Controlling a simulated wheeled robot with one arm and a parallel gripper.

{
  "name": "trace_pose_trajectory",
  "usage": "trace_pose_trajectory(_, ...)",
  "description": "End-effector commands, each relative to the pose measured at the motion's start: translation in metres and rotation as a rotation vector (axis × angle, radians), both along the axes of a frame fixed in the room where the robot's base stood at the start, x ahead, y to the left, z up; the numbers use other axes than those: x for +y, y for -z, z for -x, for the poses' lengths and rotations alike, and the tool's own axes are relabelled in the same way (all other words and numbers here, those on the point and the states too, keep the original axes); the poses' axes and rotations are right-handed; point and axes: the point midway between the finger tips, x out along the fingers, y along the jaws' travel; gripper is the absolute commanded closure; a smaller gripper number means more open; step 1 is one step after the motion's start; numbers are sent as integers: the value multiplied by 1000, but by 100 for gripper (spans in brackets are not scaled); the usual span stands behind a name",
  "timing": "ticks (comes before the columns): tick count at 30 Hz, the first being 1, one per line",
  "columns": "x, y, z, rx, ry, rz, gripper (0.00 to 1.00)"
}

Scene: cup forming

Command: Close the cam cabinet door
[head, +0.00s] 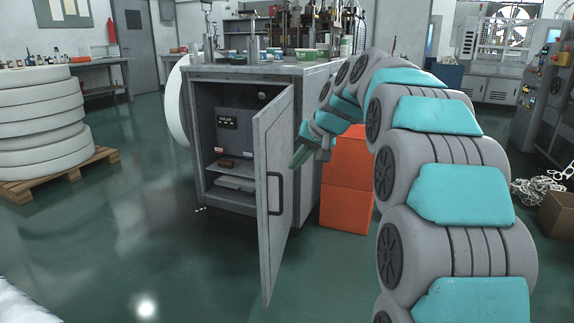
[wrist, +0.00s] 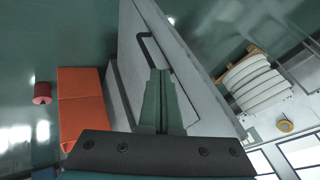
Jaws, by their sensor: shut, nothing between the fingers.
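The cam cabinet (head: 200,130) is a grey box machine base with its front compartment open. Its grey door (head: 272,150) stands wide open, hinged on the right side, with a dark bar handle (head: 274,193) on its outer face. My gripper (head: 299,160) is at the right of the door, by its outer face near the hinge side. In the wrist view, my gripper (wrist: 161,80) has its green fingers together, pointing at the door panel (wrist: 190,70) close to the handle (wrist: 150,48). I cannot tell whether the fingertips touch the door.
Orange boxes (head: 346,190) stand right of the cabinet, behind my arm. Inside the cabinet are a dark control box (head: 228,125) and a shelf with small items. A stack of white rolls on a pallet (head: 50,183) stands at left. The floor before the door is clear.

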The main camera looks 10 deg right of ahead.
Motion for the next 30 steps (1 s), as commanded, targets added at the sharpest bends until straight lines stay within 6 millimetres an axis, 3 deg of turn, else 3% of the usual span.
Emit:
trace_pose_trajectory(13,25,70,-45,5,0,0,100)
trace_pose_trajectory(21,55,67,-57,3,-2,2,100)
trace_pose_trajectory(30,60,67,-59,3,0,1,100)
